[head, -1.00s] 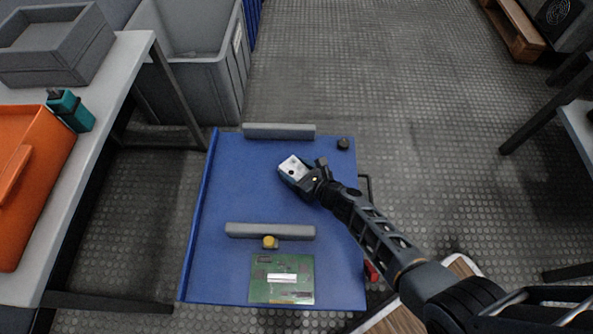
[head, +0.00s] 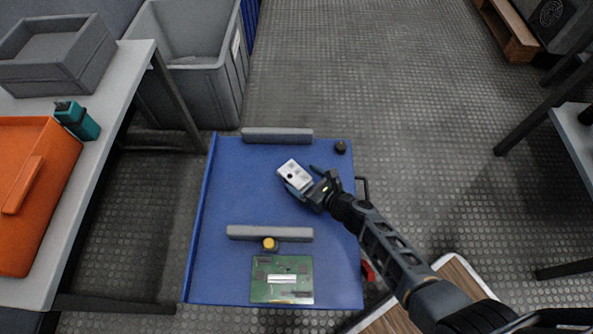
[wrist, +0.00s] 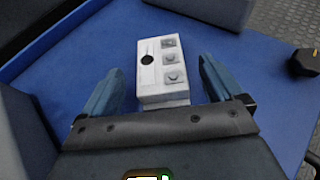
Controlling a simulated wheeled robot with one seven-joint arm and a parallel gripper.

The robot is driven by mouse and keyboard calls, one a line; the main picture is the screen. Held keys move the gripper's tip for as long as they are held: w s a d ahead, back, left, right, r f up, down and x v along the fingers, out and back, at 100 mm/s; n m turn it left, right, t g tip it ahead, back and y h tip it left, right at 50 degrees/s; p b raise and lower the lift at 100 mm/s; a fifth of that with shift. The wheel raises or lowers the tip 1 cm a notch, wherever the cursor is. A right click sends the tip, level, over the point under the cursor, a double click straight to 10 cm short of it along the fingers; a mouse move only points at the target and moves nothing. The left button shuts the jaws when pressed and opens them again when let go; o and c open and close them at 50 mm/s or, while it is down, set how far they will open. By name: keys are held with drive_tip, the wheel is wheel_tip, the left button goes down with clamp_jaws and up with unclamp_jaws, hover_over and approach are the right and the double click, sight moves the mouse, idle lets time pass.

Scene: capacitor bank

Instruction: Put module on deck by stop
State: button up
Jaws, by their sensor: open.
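The module, a white block (head: 294,174) with a dark round hole and several grey terminals on top, is at the middle of the blue deck (head: 225,200). In the wrist view the module (wrist: 163,70) lies between my two blue fingers, with a gap on each side. My gripper (head: 303,180) is open around its near end and does not appear to touch it. A grey bar (head: 277,135) runs along the deck's far edge. Another grey bar (head: 270,232), with a yellow knob (head: 270,243), crosses nearer; I cannot tell which is the stop.
A green circuit board (head: 282,280) lies at the deck's near end. A black knob (head: 340,147) stands at the far right corner. A grey bin (head: 205,80) is beyond the deck.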

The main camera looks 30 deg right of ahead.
drive_tip(key=p+v, duration=0.2)
drive_tip(key=v, duration=0.5)
drive_tip(key=shift+r, duration=0.1)
drive_tip(key=shift+s, duration=0.2)
